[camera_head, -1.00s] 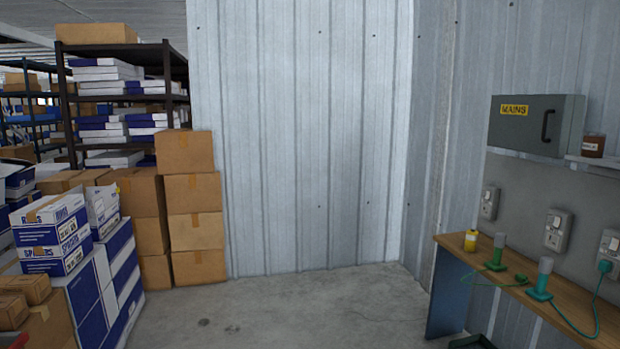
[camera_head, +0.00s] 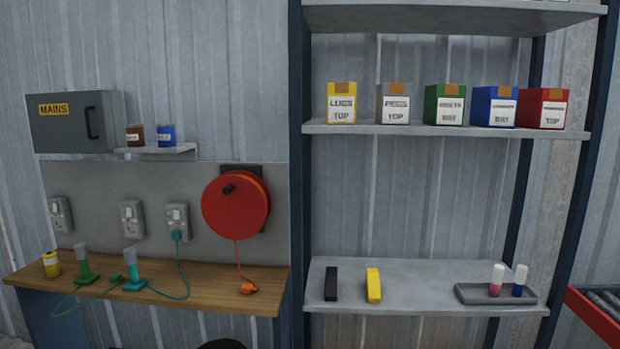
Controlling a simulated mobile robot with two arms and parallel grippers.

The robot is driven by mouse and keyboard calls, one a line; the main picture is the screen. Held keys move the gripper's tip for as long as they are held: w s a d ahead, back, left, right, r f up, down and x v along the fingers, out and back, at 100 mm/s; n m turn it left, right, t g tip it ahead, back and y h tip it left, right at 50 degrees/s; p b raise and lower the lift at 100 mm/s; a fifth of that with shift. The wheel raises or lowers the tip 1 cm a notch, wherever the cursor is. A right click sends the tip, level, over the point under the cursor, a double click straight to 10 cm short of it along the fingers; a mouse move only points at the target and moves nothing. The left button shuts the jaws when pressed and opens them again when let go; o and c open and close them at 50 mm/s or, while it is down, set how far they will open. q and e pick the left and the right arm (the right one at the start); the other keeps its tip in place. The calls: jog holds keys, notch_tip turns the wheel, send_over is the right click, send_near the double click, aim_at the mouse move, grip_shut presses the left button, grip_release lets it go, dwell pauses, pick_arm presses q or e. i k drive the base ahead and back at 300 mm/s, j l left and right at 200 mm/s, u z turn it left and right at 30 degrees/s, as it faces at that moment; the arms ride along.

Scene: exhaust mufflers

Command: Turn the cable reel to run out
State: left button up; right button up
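The cable reel (camera_head: 236,206) is a round red drum on a dark bracket on the grey back panel, above the right end of the wooden bench. A small black knob (camera_head: 228,189) sits on its face, up and left of the middle. An orange cable (camera_head: 238,262) hangs from the reel down to an orange plug end (camera_head: 248,289) lying on the bench. Neither of my grippers is in view.
The wooden bench (camera_head: 200,284) holds a yellow bottle (camera_head: 51,264) and green and teal corded devices. Wall sockets (camera_head: 132,219) and a grey MAINS box (camera_head: 76,121) are at left. A metal shelf unit (camera_head: 430,290) with coloured boxes stands at right, beside a red-edged roller conveyor (camera_head: 598,318).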

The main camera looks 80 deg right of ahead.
aim_at(236, 204)
jog(key=z, duration=2.2)
